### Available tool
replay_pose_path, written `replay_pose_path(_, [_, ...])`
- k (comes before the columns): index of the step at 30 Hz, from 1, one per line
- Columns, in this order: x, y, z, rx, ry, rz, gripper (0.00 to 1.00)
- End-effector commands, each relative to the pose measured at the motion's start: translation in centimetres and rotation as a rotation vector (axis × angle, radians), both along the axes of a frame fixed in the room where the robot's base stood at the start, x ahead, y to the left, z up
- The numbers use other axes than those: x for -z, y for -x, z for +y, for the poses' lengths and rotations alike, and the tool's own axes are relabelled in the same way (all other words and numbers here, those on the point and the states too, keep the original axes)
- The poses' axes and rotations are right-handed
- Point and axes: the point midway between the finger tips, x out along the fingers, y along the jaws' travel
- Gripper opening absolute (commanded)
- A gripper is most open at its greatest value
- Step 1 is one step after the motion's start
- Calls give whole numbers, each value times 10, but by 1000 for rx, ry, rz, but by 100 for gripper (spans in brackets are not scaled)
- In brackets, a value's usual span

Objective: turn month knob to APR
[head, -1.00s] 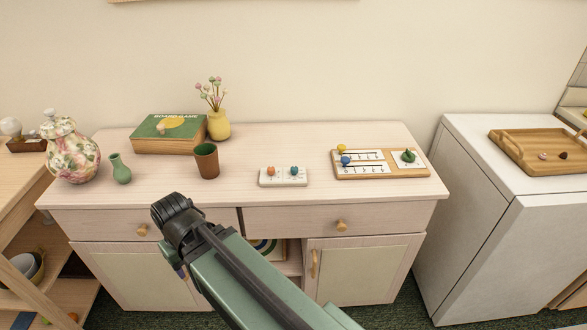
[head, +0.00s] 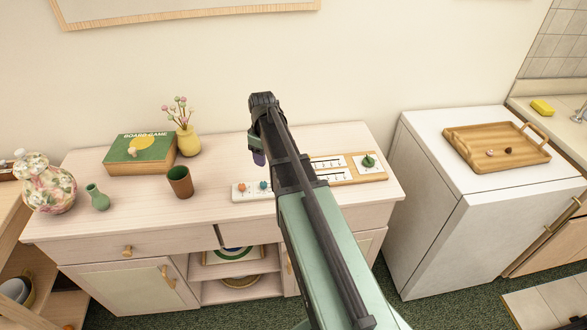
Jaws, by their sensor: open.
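A wooden calendar board (head: 345,182) lies on the cabinet top, right of centre in the head view. A green knob (head: 368,161) stands on the white dial panel at its right end; I take it as the month knob. Its pointing direction and the month letters are too small to read. White slider panels (head: 328,166) are on the board's left part, partly hidden by my arm. My gripper (head: 258,157) is above the cabinet, left of the board and apart from the knob. It is open, with its fingers mostly hidden behind my wrist.
A small white board (head: 246,197) with orange and blue knobs sits beside my arm. A brown cup (head: 180,181), green vase (head: 98,197), game box (head: 138,154) and yellow flower vase (head: 188,141) stand left. A white appliance (head: 424,145) bears a wooden tray (head: 470,161).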

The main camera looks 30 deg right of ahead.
Motion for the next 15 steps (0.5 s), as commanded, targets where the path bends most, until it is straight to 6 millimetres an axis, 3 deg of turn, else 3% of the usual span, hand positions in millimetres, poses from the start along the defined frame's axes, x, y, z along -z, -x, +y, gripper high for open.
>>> replay_pose_path(8, [13, 2, 2, -22, -1, -1, 52])
replay_pose_path(15, [65, 3, 4, -21, 0, -1, 52])
